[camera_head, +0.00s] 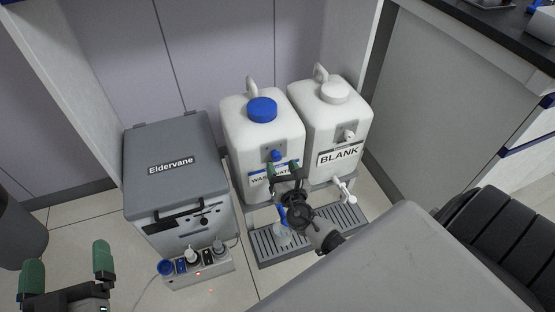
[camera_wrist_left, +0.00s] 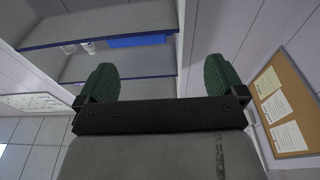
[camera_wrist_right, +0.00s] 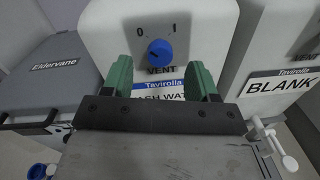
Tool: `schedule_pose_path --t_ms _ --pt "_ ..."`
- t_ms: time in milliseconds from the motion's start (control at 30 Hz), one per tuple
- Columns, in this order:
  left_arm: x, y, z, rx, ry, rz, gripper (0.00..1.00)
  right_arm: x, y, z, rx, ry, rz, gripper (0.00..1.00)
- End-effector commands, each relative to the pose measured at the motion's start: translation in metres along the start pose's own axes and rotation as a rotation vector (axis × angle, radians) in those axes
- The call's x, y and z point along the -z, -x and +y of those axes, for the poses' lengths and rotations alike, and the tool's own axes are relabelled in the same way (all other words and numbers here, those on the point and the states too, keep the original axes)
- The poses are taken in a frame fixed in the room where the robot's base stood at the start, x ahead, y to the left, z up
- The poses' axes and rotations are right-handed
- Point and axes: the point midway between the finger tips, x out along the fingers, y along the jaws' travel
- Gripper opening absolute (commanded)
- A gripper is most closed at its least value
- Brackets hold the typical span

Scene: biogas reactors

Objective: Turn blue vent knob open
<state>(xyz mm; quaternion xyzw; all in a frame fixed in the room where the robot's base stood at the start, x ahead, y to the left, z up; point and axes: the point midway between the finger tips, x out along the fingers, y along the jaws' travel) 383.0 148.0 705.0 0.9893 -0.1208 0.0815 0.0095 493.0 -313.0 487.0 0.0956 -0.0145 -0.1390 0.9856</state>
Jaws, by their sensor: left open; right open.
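The blue vent knob (camera_wrist_right: 159,52) sits on the front of the white wash water jug (camera_head: 238,133), under a scale marked 0 and 1. Its white pointer mark faces left, towards the 0 side. In the head view the knob (camera_head: 276,155) is just above my right gripper (camera_head: 285,171). My right gripper is open and empty in front of the jug; in the right wrist view its green fingers (camera_wrist_right: 160,80) stand on either side below the knob, not closed on it. My left gripper (camera_head: 68,268) is open and empty at the lower left, far from the jug.
A white BLANK jug (camera_head: 355,115) stands right beside the wash water jug, with a white tap (camera_head: 345,188). A grey drip tray (camera_head: 350,219) lies in front. The grey Eldervane box (camera_head: 172,188) stands left, with a power strip (camera_head: 205,268) before it.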

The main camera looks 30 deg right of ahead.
Motion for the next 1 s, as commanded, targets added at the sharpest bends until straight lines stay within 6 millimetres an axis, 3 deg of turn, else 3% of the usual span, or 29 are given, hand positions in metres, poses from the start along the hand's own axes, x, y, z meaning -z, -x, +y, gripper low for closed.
schedule_pose_path --t_ms 100,233,633,933,1000 --pt "0.006 -0.001 0.001 -0.003 0.002 0.058 0.98 0.001 -0.021 0.000 0.000 -0.002 -0.001 0.59" --pt "0.012 -0.001 0.002 -0.006 0.004 0.109 0.98 0.001 -0.034 0.000 0.000 -0.002 0.002 0.59" --pt "0.016 -0.001 0.003 -0.007 0.004 0.136 0.98 0.001 -0.041 0.000 0.000 -0.002 0.002 0.57" --pt "0.016 -0.001 0.003 -0.007 0.004 0.136 0.98 0.001 -0.040 0.000 0.000 -0.002 0.002 0.11" --pt "0.016 -0.001 0.003 -0.007 0.004 0.135 0.98 0.001 -0.040 0.000 0.000 -0.003 0.002 0.10"
